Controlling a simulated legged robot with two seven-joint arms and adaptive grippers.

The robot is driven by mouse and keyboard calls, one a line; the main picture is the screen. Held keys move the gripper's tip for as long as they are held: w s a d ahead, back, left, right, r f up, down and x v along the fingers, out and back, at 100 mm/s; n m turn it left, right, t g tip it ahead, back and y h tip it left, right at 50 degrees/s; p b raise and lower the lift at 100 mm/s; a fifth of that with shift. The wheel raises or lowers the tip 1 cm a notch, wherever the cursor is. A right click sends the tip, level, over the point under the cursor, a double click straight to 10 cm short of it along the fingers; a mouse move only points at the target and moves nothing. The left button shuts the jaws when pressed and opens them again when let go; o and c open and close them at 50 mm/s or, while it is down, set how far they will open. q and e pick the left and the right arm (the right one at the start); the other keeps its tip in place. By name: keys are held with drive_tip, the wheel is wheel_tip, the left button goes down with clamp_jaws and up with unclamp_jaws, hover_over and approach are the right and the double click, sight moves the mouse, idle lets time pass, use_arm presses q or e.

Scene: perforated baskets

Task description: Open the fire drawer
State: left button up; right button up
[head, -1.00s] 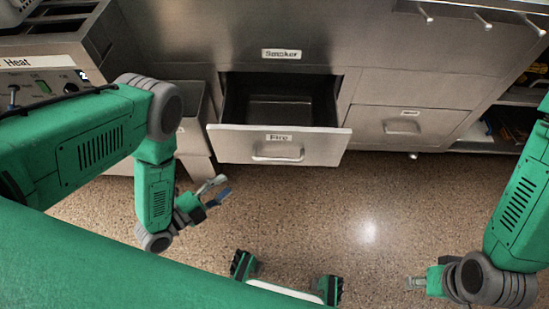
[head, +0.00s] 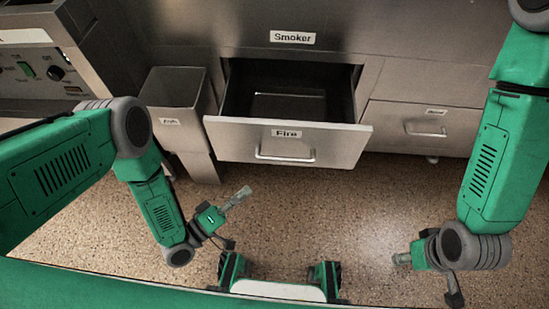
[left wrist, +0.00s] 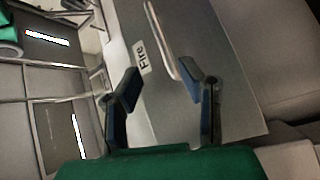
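The drawer labelled "Fire" (head: 225,136) is pulled well out of the steel cabinet under the "Smoker" label, and its dark inside shows. Its bar handle (head: 286,157) is on the front panel. My left gripper (head: 240,219) is open and empty, below and in front of the drawer, apart from the handle. In the left wrist view, the drawer front (left wrist: 222,85) and handle (left wrist: 165,40) lie beyond the two spread fingers. My right gripper (head: 427,283) is at lower right, away from the drawer, with its fingers apart and empty.
A grey bin (head: 172,100) stands left of the drawer. A closed drawer (head: 425,125) is to its right. A control panel (head: 40,72) with knobs is at upper left. The speckled floor (head: 340,215) in front of the drawer is clear.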

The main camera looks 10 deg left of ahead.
sight(284, 161)
use_arm(q)
drive_tip(key=w+d+n+b, duration=0.1)
drive_tip(key=w+d, duration=0.2)
drive_tip(key=w+d+b, duration=0.1)
drive_tip(key=w+d, duration=0.2)
drive_tip(key=w+d+r+n+b, duration=0.1)
drive_tip(key=w+d, duration=0.2)
drive_tip(key=shift+w+r+n, duration=0.1)
drive_tip(key=shift+w+n, duration=0.15)
drive_tip(key=shift+n, duration=0.05)
drive_tip(key=shift+w+d+r, duration=0.1)
drive_tip(key=shift+w+d, duration=0.15)
drive_tip(key=shift+w, duration=0.05)
use_arm(e)
drive_tip(key=f, duration=0.2)
drive_tip(key=w+f, duration=0.1)
drive_tip(key=shift+a+f, duration=0.35)
use_arm(q)
clamp_jaws()
